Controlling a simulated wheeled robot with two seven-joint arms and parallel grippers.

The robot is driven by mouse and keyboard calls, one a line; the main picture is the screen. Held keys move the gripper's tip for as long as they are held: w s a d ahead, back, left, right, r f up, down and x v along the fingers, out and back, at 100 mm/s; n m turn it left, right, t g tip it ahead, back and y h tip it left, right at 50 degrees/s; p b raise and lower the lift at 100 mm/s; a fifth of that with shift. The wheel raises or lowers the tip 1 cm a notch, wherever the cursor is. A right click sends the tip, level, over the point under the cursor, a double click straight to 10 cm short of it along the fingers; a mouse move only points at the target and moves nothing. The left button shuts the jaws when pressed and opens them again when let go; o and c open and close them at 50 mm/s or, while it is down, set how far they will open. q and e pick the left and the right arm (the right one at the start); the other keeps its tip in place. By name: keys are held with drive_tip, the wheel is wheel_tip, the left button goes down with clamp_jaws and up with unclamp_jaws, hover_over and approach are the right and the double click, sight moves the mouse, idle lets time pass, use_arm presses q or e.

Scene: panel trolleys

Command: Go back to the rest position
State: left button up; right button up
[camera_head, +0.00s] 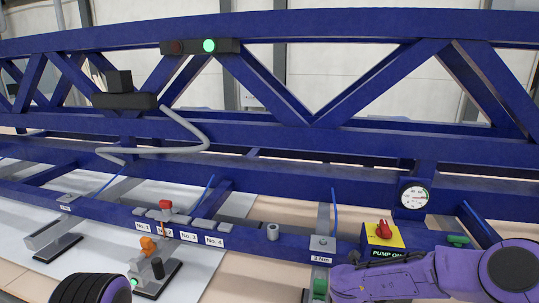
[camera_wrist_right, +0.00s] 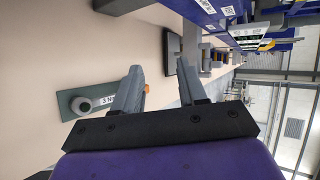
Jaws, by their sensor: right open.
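My right gripper (camera_wrist_right: 162,75) shows in the right wrist view with its two grey fingers apart and nothing between them. In the head view my purple right arm comes in at the lower right, and its gripper does not show there. My left gripper is out of view; only a dark rounded part of my left arm shows at the bottom left of the head view. In the wrist view a grey-green plate with a round knob (camera_wrist_right: 82,104) and a "3 Nm" label lies left of the fingers, apart from them. A bit of orange shows behind the left finger.
A blue truss (camera_head: 300,135) spans the head view. It carries a lamp box (camera_head: 188,47) with its green lamp lit, a gauge (camera_head: 414,197) and a red switch (camera_head: 383,229) on a yellow "PUMP ON" box. An orange-knobbed fixture (camera_head: 148,245) stands near my left arm.

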drive_tip(key=s+a+f+n+t+y, duration=0.1)
drive_tip(key=s+f+n, duration=0.4)
drive_tip(key=s+a+f+n+t+y, duration=0.1)
drive_tip(key=s+f+n+y, duration=0.1)
drive_tip(key=s+f+n, duration=0.3)
drive_tip(key=s+a+f+n+t+y, duration=0.1)
drive_tip(key=s+f+n, duration=0.4)
drive_tip(key=f+n, duration=0.1)
drive_tip(key=shift+s+a+f+n, duration=0.25)
drive_tip(key=shift+a+n, duration=0.1)
drive_tip(key=shift+n, duration=0.35)
drive_tip(key=s+f+n+g+y, duration=0.2)
drive_tip(key=s+n, duration=0.3)
drive_tip(key=s, duration=0.6)
drive_tip(key=s+f+n+g+y, duration=0.2)
drive_tip(key=s+n, duration=0.3)
drive_tip(key=s, duration=0.6)
wheel_tip(320, 180, down, 10)
drive_tip(key=b, duration=1)
drive_tip(key=shift+w+d, duration=0.3)
drive_tip(key=shift+w, duration=0.05)
